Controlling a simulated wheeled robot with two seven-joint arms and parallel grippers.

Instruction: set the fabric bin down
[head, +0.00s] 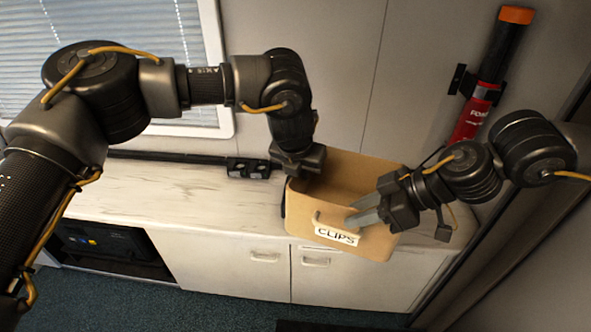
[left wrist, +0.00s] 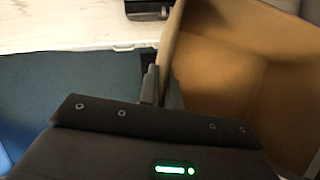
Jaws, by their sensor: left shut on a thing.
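The fabric bin (head: 395,242) is a tan, open-topped box with a "CLIPS" label and a handle on its front. It appears empty and a little tilted, over the front of the counter. I cannot tell whether its hidden base touches the counter. My left gripper (head: 303,163) is shut on the bin's left wall. In the left wrist view, the fingers (left wrist: 162,88) pinch that wall and the bin's inside (left wrist: 240,75) shows on the right. My right gripper (head: 360,213) has its fingers slightly apart, over the bin's front side near the handle.
The pale counter (head: 190,192) is clear to the left of the bin. A small black socket block (head: 248,168) sits at its back edge. A red and black tube (head: 487,85) hangs on the wall at right. Cabinets (head: 235,262) stand below.

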